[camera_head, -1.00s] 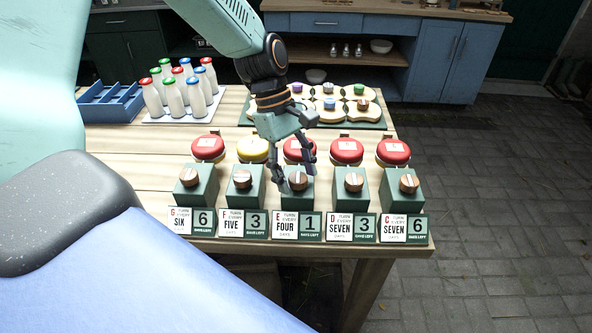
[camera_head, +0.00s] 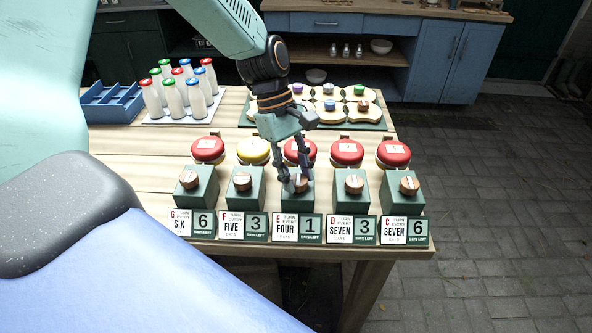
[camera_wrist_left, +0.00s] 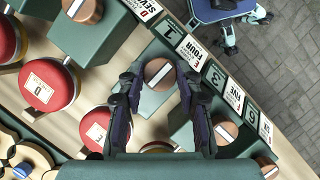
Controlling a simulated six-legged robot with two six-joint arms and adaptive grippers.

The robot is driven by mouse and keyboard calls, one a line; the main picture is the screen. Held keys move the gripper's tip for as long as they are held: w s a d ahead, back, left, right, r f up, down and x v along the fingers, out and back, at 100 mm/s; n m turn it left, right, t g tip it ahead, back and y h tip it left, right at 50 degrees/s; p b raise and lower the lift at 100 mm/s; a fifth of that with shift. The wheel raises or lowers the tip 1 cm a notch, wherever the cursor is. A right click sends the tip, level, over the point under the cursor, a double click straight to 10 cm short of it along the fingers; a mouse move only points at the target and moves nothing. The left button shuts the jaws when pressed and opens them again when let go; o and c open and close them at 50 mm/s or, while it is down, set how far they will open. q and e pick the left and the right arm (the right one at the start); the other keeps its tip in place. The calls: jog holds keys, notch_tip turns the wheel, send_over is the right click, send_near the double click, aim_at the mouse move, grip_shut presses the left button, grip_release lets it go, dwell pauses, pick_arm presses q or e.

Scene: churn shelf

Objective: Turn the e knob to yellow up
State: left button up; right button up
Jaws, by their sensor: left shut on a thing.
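The e knob (camera_head: 302,183) is a round wooden knob with a pale bar across its face, on the middle green block (camera_head: 297,198) above the "FOUR" card (camera_head: 286,227). My left gripper (camera_head: 297,180) is shut on it from above. In the left wrist view the e knob (camera_wrist_left: 159,73) sits between the two fingers of my left gripper (camera_wrist_left: 160,82). The lid behind this block is red (camera_head: 292,147) and partly hidden by the gripper. My right gripper is not in view.
Similar knobs flank it closely: the f knob (camera_head: 242,181) on the left and the d knob (camera_head: 354,184) on the right. A yellow lid (camera_head: 252,150) stands behind the f block. Milk bottles (camera_head: 174,98) and a blue crate (camera_head: 112,103) stand at the back left.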

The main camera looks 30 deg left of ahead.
pick_arm(q)
jog(key=m+g+p, duration=0.1)
jog(key=m+p, duration=0.2)
jog(key=shift+r+m+y, duration=0.1)
jog(key=shift+m+y, duration=0.2)
jog(key=m+p, duration=0.1)
jog(key=m, duration=0.1)
jog(key=m+g+y+p, duration=0.1)
jog(key=m+p, duration=0.1)
jog(key=shift+d+m+g, duration=0.1)
jog(key=shift+m+g, duration=0.2)
jog(key=m+y+p, duration=0.1)
jog(key=m, duration=0.1)
jog(key=m+p, duration=0.1)
jog(key=m, duration=0.1)
jog(key=shift+w+d+g+y+p, duration=0.1)
jog(key=shift+d+g+y+p, duration=0.05)
jog(key=shift+g+y+p, duration=0.2)
jog(key=m+y+p, duration=0.1)
jog(key=m, duration=0.1)
jog(key=m+y, duration=0.1)
jog(key=m, duration=0.2)
jog(key=shift+d+f+p, duration=0.1)
jog(key=shift+f+p, duration=0.1)
jog(key=shift+p, duration=0.15)
jog(key=shift+m, duration=0.3)
jog(key=o, duration=1.2)
jog(key=shift+w, duration=0.1)
jog(key=shift+c, duration=0.2)
